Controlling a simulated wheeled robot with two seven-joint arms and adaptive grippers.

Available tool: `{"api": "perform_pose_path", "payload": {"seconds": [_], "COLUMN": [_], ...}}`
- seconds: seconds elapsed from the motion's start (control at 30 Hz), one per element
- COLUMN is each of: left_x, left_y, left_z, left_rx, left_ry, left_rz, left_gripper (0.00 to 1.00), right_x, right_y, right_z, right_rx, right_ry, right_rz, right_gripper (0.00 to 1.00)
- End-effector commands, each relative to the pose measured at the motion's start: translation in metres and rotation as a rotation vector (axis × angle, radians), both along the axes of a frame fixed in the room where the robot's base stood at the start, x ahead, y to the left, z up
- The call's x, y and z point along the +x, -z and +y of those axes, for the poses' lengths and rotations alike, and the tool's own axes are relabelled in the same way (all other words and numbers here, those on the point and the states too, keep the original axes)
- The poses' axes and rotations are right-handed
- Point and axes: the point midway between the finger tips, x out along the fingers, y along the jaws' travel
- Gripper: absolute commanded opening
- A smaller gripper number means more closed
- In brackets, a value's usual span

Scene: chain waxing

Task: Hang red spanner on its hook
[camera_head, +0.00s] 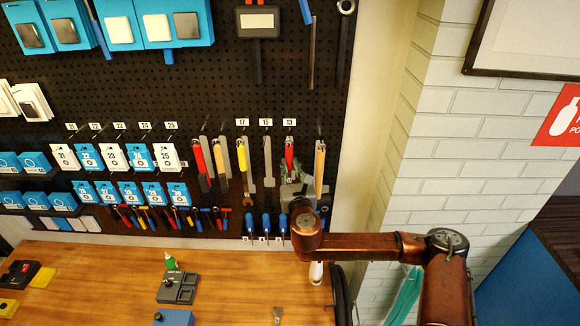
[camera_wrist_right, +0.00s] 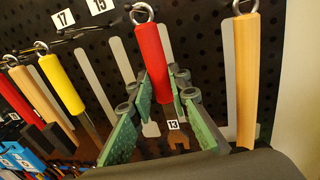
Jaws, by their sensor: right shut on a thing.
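The red spanner (camera_head: 289,153) is upright in front of the dark pegboard, below the label 13 (camera_head: 289,122). In the right wrist view its red handle (camera_wrist_right: 151,55) stands between my green fingers, with a metal ring at its top. I cannot tell whether the ring is on a hook. My right gripper (camera_head: 292,184) is shut on the lower part of the handle; its fingers (camera_wrist_right: 160,100) also show in the right wrist view. The spanner's lower end is mostly hidden by the gripper. My left gripper is not in view.
A wooden-handled tool (camera_head: 319,165) hangs close on the right of the spanner. Yellow-handled (camera_head: 242,155) and red-handled (camera_head: 199,156) tools hang to the left. Blue-handled tools (camera_head: 266,223) hang below. The wooden table (camera_head: 120,265) is at the lower left.

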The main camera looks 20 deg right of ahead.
Motion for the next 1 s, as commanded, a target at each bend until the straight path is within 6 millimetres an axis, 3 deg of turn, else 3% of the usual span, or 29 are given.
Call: {"api": "perform_pose_path", "payload": {"seconds": [0.27,0.3,0.57,1.0], "left_x": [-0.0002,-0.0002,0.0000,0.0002], "left_y": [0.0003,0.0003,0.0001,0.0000], "left_z": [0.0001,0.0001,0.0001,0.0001], "left_rx": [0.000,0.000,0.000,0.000], "left_ry": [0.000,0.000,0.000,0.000], "left_rz": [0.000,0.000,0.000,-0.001], "left_gripper": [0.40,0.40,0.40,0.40], "right_x": [-0.0002,-0.0001,0.0000,-0.0001], "right_y": [0.0074,0.0074,0.0038,0.0023], "right_z": [0.0004,0.0003,0.0002,0.0001], "right_rx": [0.002,0.002,0.001,0.000], "right_ry": [-0.001,-0.001,0.000,0.000], "right_rz": [0.014,0.014,0.007,0.004], "right_gripper": [0.00,0.20,0.37,0.37]}}
